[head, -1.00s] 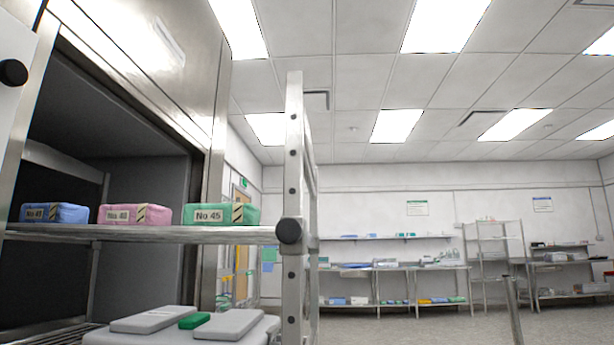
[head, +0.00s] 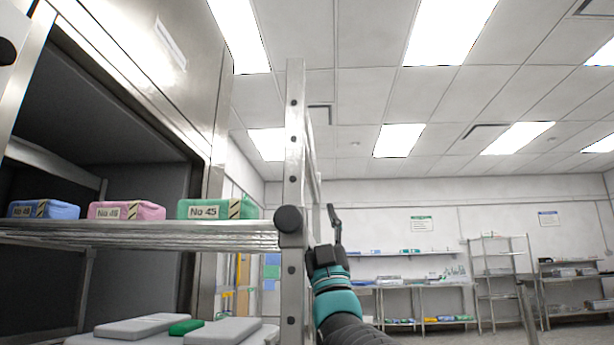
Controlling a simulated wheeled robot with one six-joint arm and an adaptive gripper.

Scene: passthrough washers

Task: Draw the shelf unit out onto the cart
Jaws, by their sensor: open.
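The shelf unit (head: 293,170) is a metal frame with a perforated upright, standing partly out of the open washer chamber (head: 110,110) at left. Its upper shelf (head: 150,234) carries a blue pack (head: 43,209), a pink pack (head: 126,210) and a green pack (head: 217,208). Grey flat cases (head: 222,331) and a small green item lie lower down. My gripper (head: 334,228) is open and empty, just right of the upright near its dark round knob (head: 289,219). I cannot tell whether it touches the upright. The cart is not clearly distinguishable.
Wire racks (head: 497,270) and steel benches (head: 420,290) with supplies stand along the far wall. A metal post (head: 527,312) rises at the lower right.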

